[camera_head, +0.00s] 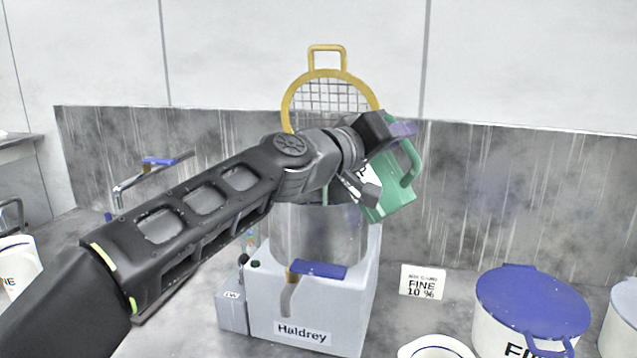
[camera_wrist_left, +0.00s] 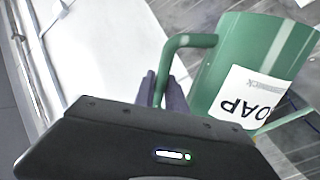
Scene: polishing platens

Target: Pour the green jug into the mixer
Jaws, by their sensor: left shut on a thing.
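The green jug (camera_head: 395,196) is held tilted in the air above the right side of the mixer's bowl. It has a white label, read as "OAP" in the left wrist view, where the jug also shows (camera_wrist_left: 265,65). My left gripper (camera_head: 372,185) is shut on the jug's handle; its fingers also show at the handle in the wrist view (camera_wrist_left: 168,92). The mixer (camera_head: 350,310) is a white machine marked "Haldrey" with a grey bowl (camera_head: 310,240). My arm hides part of the bowl's rim. I see no liquid leaving the jug. My right gripper is out of view.
A yellow-rimmed mesh guard (camera_head: 285,100) stands raised behind the bowl. A blue-handled lever (camera_head: 318,269) is on the mixer's front. A "FINE 10 %" card (camera_head: 422,281) and a blue-lidded tub (camera_head: 530,300) stand right. A grey splash wall (camera_head: 520,190) runs behind.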

